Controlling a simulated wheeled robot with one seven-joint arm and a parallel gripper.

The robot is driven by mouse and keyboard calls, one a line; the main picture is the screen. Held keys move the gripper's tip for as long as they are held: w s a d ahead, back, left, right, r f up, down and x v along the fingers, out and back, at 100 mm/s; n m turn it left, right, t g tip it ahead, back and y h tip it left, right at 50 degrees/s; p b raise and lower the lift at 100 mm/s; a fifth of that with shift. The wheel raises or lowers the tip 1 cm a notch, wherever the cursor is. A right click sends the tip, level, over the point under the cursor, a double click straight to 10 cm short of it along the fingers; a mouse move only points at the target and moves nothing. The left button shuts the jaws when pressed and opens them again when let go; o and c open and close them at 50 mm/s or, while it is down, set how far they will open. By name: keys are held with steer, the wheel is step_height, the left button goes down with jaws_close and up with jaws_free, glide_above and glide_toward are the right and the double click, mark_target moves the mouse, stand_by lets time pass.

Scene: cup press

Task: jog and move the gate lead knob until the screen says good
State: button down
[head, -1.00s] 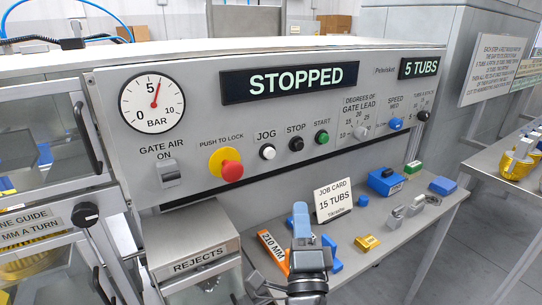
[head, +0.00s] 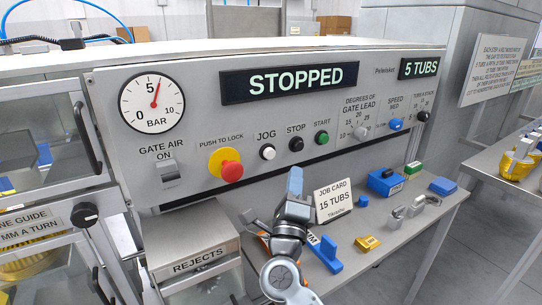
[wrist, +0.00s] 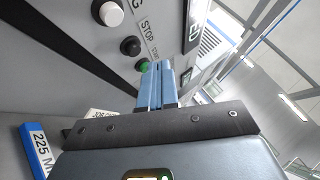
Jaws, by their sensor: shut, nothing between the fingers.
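The gate lead knob (head: 361,133) is on the grey panel under the label "DEGREES OF GATE LEAD", with 10, 15, 20 and 25 around it. I cannot tell its exact setting. The white JOG button (head: 267,152) is left of the black STOP button (head: 296,144) and green START button (head: 322,137). The screen (head: 289,82) reads "STOPPED". A smaller display (head: 419,68) reads "5 TUBS". My gripper (head: 295,174) is shut and empty, pointing up in front of the panel below STOP. In the wrist view its closed fingers (wrist: 157,84) are near the green START button (wrist: 143,66).
A red push-to-lock button (head: 231,171) is left of JOG. The shelf below holds a job card (head: 334,201) reading "15 TUBS" and blue, yellow, grey and green blocks. A rejects box (head: 200,255) stands at lower left. The air dial (head: 152,101) reads about 5 bar.

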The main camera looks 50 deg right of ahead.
steer(key=w+d+b, duration=0.1)
steer(key=w+d, duration=0.1)
steer(key=w, duration=0.4)
steer(key=shift+w, duration=0.4)
steer(key=shift+w, duration=0.2)
stand_by(1.6)
steer(key=shift+w+d, duration=0.1)
steer(key=shift+w, duration=0.1)
steer(key=shift+w+d, duration=0.15)
steer(key=shift+w, duration=0.4)
stand_by(1.0)
steer(key=shift+s, duration=0.1)
steer(key=shift+s+a, duration=0.3)
steer(key=shift+s, duration=0.65)
steer(key=shift+s+a+p, duration=0.2)
steer(key=shift+s+p, duration=0.05)
steer(key=shift+s, duration=0.55)
steer(key=shift+s+a+p, duration=0.25)
steer(key=shift+s+p, duration=0.05)
steer(key=shift+s, duration=0.45)
steer(key=shift+s+a+p, duration=0.2)
steer(key=shift+s+p, duration=0.05)
steer(key=shift+s, duration=0.55)
